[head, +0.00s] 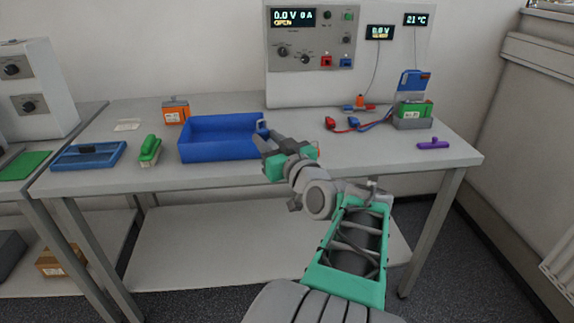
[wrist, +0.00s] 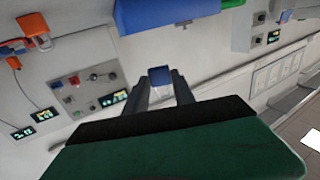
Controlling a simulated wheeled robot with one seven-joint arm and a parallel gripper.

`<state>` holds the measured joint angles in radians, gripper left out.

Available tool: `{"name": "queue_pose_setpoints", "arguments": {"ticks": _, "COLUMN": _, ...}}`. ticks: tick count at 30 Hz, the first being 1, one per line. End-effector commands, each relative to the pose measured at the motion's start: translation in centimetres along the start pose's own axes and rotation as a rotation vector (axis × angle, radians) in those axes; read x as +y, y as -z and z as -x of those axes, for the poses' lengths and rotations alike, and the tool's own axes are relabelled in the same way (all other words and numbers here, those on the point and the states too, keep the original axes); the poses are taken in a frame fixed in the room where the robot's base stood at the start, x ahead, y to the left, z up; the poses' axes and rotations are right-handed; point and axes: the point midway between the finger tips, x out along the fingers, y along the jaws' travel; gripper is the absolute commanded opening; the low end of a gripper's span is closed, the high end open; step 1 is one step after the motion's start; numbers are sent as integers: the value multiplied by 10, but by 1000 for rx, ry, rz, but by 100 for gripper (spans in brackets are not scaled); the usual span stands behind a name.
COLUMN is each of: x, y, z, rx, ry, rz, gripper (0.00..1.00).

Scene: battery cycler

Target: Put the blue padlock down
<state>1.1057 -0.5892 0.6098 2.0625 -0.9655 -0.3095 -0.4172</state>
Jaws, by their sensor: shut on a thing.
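My gripper (head: 262,138) is at the right end of the blue bin, over the front part of the bench. In the wrist view its two fingers (wrist: 161,85) are shut on the blue padlock (wrist: 160,76), whose body shows between the fingertips. In the head view the padlock is hard to separate from the bin behind it; a small grey loop shows just above the fingertips. I cannot tell how high the padlock is above the bench top.
The open blue bin (head: 215,153) stands left of my gripper. An orange box (head: 175,111), a green-handled tool (head: 149,150) and a blue tray (head: 89,155) are farther left. Red and blue clamps (head: 340,124) and a purple item (head: 433,145) lie right. Bench top (head: 375,153) between is clear.

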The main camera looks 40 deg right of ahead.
Motion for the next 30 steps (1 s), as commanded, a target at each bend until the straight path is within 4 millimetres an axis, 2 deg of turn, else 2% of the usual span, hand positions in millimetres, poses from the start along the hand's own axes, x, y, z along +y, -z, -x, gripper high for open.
{"name": "queue_pose_setpoints", "arguments": {"ticks": 1, "x": 13, "y": -9, "z": -9, "rx": -4, "ry": -2, "rz": -8, "gripper": 1}}
{"name": "queue_pose_setpoints", "arguments": {"ticks": 6, "x": 54, "y": -32, "z": -36, "rx": -3, "ry": -2, "rz": -7, "gripper": 1}}
{"name": "queue_pose_setpoints", "arguments": {"ticks": 12, "x": 84, "y": -73, "z": -56, "rx": -1, "ry": -2, "rz": -6, "gripper": 1}}
{"name": "queue_pose_setpoints", "arguments": {"ticks": 18, "x": 97, "y": -92, "z": -65, "rx": -1, "ry": -2, "rz": -3, "gripper": 1}}
{"name": "queue_pose_setpoints", "arguments": {"ticks": 23, "x": 96, "y": -119, "z": -65, "rx": -1, "ry": -2, "rz": -5, "gripper": 1}}
{"name": "queue_pose_setpoints", "arguments": {"ticks": 30, "x": 96, "y": -120, "z": -65, "rx": 1, "ry": -2, "rz": -1, "gripper": 1}}
